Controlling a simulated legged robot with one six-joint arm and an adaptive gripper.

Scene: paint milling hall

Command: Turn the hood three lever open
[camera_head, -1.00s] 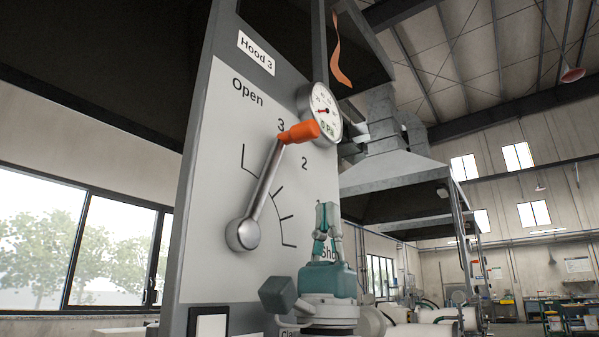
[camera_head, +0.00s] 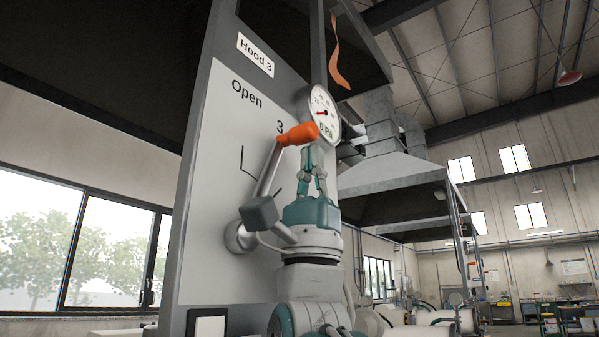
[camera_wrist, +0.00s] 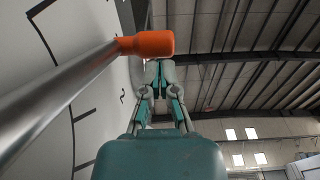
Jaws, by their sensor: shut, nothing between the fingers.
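The Hood 3 lever is a silver rod with an orange grip (camera_head: 297,134), on a white panel (camera_head: 205,200) with printed scale marks. The rod leans up and to the right from its round pivot, with the grip near the "3", below "Open". My gripper (camera_head: 308,152) is shut and empty, pointing up just below the orange grip. In the wrist view the orange grip (camera_wrist: 147,44) lies at and just left of my fingertips (camera_wrist: 158,66). Whether they touch I cannot tell. My wrist hides part of the rod, the pivot and the lower scale.
A round gauge (camera_head: 323,112) reading 0 Pa sits right of the grip, close to it. An orange ribbon (camera_head: 340,62) hangs above the gauge. A "Hood 3" label (camera_head: 255,54) is on the frame. Open hall space lies to the right.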

